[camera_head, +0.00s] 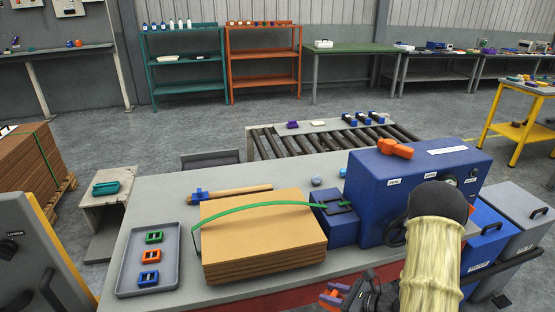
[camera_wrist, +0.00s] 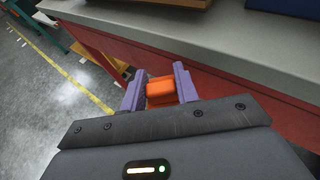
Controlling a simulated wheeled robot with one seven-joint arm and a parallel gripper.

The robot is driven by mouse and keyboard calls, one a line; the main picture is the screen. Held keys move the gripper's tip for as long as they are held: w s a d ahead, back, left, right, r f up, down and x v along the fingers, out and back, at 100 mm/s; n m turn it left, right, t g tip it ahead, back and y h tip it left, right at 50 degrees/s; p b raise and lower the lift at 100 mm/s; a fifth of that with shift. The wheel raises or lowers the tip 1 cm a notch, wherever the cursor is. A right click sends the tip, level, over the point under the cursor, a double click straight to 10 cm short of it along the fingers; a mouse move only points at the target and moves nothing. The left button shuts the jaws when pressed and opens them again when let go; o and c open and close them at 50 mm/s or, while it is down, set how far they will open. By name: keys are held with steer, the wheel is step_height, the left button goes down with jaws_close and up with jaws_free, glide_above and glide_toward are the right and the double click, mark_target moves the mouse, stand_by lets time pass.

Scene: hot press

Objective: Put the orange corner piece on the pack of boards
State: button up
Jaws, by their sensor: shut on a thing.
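My gripper (camera_wrist: 160,92) has purple fingers and is shut on an orange piece (camera_wrist: 161,90), which I take to be the corner piece; its shape is partly hidden. In the head view my gripper (camera_head: 334,299) is at the bottom edge, in front of the table's near edge, with a bit of orange between the fingers. The pack of boards (camera_head: 262,262) lies on the table, up and left of my gripper and apart from it. A green strap (camera_head: 262,206) arches loosely over its top.
A grey tray (camera_head: 128,281) left of the pack holds green, orange and blue frame-like pieces. A blue machine (camera_head: 368,188) with an orange thing (camera_head: 394,147) on top stands right of the pack. A wooden-handled tool (camera_head: 235,192) lies behind the pack. The table's near edge (camera_wrist: 215,55) is close.

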mark_target(332, 294)
steer(key=shift+f, duration=0.5)
step_height(332, 294, up, 3)
steer(key=p, duration=0.4)
steer(key=shift+p, duration=0.3)
step_height(332, 294, up, 6)
steer(key=p, duration=1)
steer(key=shift+r+p, duration=0.1)
steer(key=shift+p, duration=0.2)
steer(key=shift+a+f, duration=0.1)
steer(key=shift+f, duration=0.1)
steer(key=shift+s+a+f+m+t+h, duration=0.1)
steer(key=shift+a+f+m+t+h, duration=0.2)
steer(key=shift+f+m+t+h, duration=0.25)
steer(key=f+m+h, duration=0.1)
steer(key=f+m+t+h, duration=0.1)
steer(key=s+f+m+t+h, duration=0.1)
steer(key=f, duration=0.1)
steer(key=shift+s+d+m, duration=0.1)
steer(key=shift+d+m, duration=0.15)
steer(key=shift+m, duration=0.1)
steer(key=shift+s+d+f+t, duration=0.1)
steer(key=shift+f+t, duration=0.15)
steer(key=shift+t, duration=0.1)
